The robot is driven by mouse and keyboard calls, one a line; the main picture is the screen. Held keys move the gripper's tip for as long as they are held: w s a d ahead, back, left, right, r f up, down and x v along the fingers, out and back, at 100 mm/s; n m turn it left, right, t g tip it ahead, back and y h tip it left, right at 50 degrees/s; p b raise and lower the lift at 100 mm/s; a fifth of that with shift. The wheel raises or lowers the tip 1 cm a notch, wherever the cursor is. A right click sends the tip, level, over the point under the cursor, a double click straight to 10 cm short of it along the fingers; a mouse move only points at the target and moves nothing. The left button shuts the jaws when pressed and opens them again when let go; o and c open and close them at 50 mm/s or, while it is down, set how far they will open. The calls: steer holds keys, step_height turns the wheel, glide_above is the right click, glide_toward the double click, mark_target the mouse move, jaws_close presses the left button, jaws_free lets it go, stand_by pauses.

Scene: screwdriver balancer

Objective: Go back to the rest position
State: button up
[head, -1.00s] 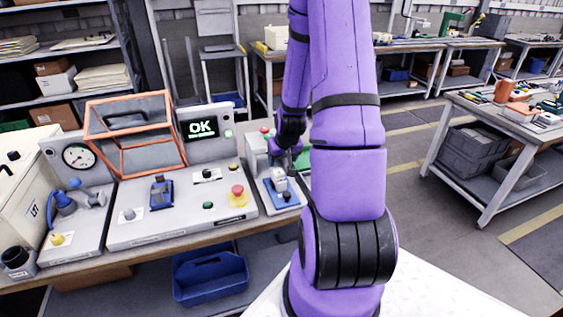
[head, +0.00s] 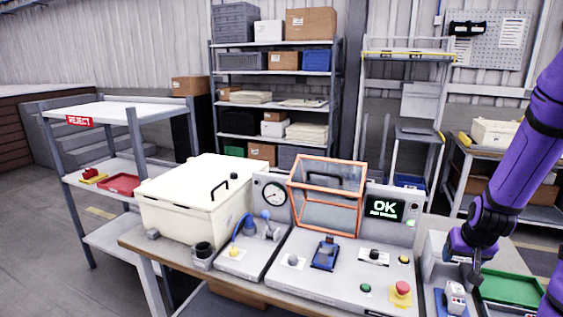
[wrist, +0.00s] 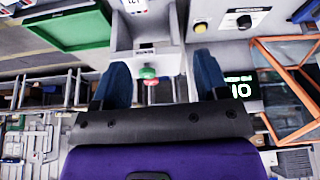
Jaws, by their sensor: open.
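My gripper (head: 472,268) is at the right of the head view, at the end of my purple arm, above the right part of the bench near a small white device (head: 455,298). In the wrist view my two dark blue fingers (wrist: 160,82) stand apart with nothing held between them. Beyond them are a red and a green button (wrist: 149,74) on a grey panel. The screen (head: 384,208) on the bench panel reads OK. The orange-framed guard (head: 328,160) stands raised over the bench. A blue fixture (head: 325,254) sits on the panel.
A green tray (head: 510,287) lies right of my gripper. A white box (head: 200,190) and a pressure gauge (head: 273,193) stand on the left of the bench. A cart with a REJECT sign (head: 79,121) is at the far left. Shelves stand behind.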

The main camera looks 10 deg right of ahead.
steer(key=s+a+r+n, duration=0.3)
steer(key=a+r, duration=1.2)
steer(key=r, duration=0.3)
steer(key=s+a+r+n+y, duration=0.1)
steer(key=s+a+r, duration=0.3)
steer(key=s+a, duration=0.1)
steer(key=s+a+r+n+t+y, duration=0.1)
steer(key=s+a+r, duration=0.4)
steer(key=s, duration=0.3)
steer(key=shift+r, duration=0.2)
steer(key=shift+s, duration=0.1)
